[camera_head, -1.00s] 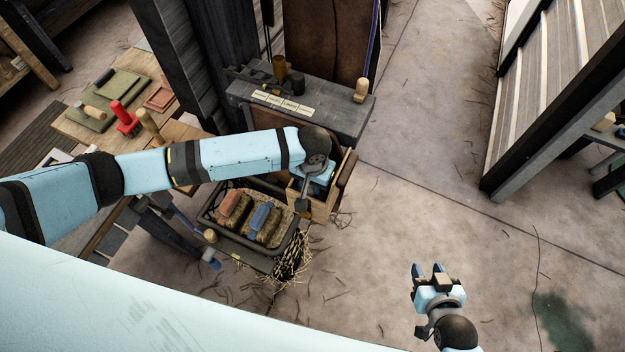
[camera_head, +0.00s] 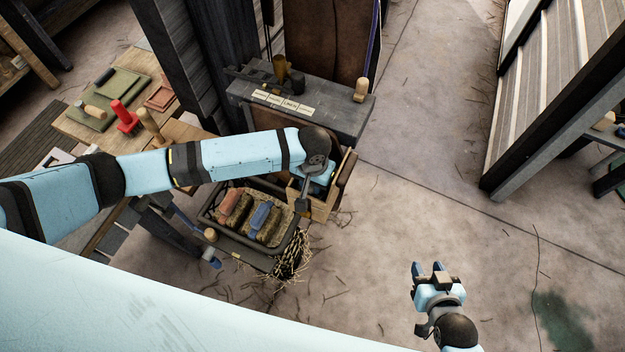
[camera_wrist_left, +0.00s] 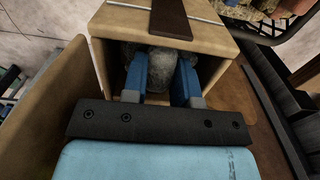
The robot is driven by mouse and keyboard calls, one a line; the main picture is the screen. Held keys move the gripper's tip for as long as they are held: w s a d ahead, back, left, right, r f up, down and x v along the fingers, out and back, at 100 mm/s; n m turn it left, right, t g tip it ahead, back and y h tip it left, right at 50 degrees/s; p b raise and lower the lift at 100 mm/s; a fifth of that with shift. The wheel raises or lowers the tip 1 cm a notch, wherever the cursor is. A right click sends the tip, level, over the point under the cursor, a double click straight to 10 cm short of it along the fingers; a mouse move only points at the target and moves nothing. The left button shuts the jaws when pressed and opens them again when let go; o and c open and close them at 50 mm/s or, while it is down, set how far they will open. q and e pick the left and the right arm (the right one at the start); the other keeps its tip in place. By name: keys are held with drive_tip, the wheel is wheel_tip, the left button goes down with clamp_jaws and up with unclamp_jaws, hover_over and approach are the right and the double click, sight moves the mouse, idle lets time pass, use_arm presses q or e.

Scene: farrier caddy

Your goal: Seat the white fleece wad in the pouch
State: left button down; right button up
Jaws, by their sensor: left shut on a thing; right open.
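My left gripper (camera_wrist_left: 160,84) reaches into an open-fronted wooden box (camera_wrist_left: 102,30) in the left wrist view. Its two blue fingers are shut on a fuzzy, pale grey wad (camera_wrist_left: 167,56), which looks like the fleece wad. More grey fuzzy material shows around and behind it, so I cannot tell where the wad ends. In the head view the left gripper (camera_head: 316,178) is mostly hidden under its wrist, over the wooden box (camera_head: 322,208). I cannot make out the pouch for certain. My right gripper (camera_head: 428,270) is open and empty above the floor.
A dark tray (camera_head: 290,245) with several brushes stands left of the box. A grey shelf (camera_head: 345,122) with labels and a wooden peg (camera_head: 361,90) stands behind it. A brown strap (camera_wrist_left: 170,18) crosses the box top. The floor (camera_head: 430,190) to the right is clear.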

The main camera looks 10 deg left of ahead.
use_arm(q)
drive_tip(key=shift+p, duration=0.3)
idle(0.4)
drive_tip(key=c, duration=0.8)
unclamp_jaws()
wheel_tip(320, 180, up, 14)
drive_tip(key=shift+f+b, duration=0.1)
drive_tip(key=shift+b, duration=0.65)
